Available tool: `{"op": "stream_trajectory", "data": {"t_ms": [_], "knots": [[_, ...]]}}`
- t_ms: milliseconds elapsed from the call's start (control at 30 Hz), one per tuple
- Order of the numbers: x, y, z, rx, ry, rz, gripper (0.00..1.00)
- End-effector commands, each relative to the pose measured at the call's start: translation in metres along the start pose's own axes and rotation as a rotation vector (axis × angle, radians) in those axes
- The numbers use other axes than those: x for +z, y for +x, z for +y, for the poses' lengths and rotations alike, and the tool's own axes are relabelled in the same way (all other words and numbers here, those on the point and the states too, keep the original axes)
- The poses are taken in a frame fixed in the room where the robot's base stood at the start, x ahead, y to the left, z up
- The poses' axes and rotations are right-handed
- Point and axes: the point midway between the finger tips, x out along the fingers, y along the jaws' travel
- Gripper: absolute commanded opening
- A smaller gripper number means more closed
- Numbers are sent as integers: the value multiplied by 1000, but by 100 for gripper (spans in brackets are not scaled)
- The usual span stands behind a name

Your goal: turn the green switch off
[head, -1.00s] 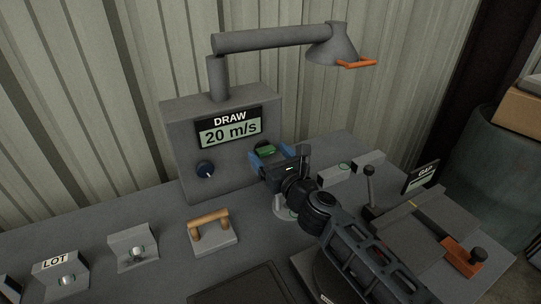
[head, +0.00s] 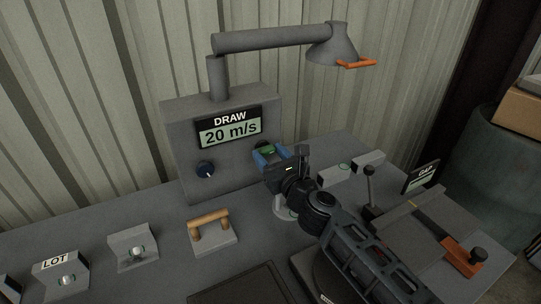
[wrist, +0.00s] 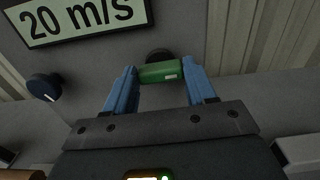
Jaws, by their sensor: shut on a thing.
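The green switch (wrist: 161,72) is a short green handle on a dark round mount, on the front of the grey panel below the DRAW display. In the wrist view it lies crosswise between the blue fingertips of my gripper (wrist: 160,82), one at each end. In the head view the green switch (head: 266,149) shows at the panel's lower right, partly hidden by my gripper (head: 271,156). My gripper is shut on it.
The DRAW display (head: 229,127) reads 20 m/s, and a dark blue knob (head: 205,169) sits below it. A wooden-handled block (head: 212,238) and a lever (head: 369,185) stand on the bench.

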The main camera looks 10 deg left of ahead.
Motion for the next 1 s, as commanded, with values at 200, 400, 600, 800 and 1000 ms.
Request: {"op": "stream_trajectory", "data": {"t_ms": [200, 400, 600, 800, 1000], "knots": [[0, 0, 0, -1, -123, 0, 25], [0, 0, 0, 0, -297, 0, 25], [0, 0, 1, -1, -483, 0, 25], [0, 0, 2, 0, -647, 0, 25], [-1, 0, 2, 0, -771, 0, 25]]}}
